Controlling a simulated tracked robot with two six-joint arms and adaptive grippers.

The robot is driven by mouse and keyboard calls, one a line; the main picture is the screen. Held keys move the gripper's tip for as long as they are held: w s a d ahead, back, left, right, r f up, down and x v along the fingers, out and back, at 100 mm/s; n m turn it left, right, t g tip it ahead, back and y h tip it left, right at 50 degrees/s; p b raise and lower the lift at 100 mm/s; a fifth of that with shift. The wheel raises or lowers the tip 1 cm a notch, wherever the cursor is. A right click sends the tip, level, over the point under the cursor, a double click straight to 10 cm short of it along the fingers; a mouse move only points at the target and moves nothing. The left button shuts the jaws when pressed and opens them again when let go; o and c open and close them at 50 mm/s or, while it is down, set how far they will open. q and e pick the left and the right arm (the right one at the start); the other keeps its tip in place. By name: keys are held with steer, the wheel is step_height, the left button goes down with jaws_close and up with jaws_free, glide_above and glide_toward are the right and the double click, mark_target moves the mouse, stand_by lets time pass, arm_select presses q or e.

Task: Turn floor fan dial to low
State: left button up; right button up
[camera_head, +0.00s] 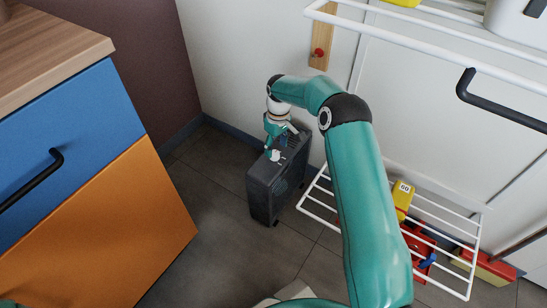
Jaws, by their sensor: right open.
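The floor fan (262,196) is a dark grey upright box on the floor, near the corner of the walls. Its grille side faces right. My right gripper (283,146) is over the top of the fan, pointing down, with its fingers apart. Its fingertips look close to the top surface, but I cannot tell whether they touch it. The dial is too small, or hidden by the gripper, to make out clearly. I cannot see its setting. My left gripper is not in view.
A white wire rack (318,207) with a yellow item (402,198) and red items stands right of the fan. A blue and orange cabinet (130,215) is at left. A wooden strip with a red knob (318,53) is on the wall. Floor left of the fan is clear.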

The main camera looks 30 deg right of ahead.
mark_target(276, 153)
steer(key=shift+a+f+b, duration=0.1)
steer(key=shift+f+b, duration=0.25)
steer(key=shift+f, duration=1.3)
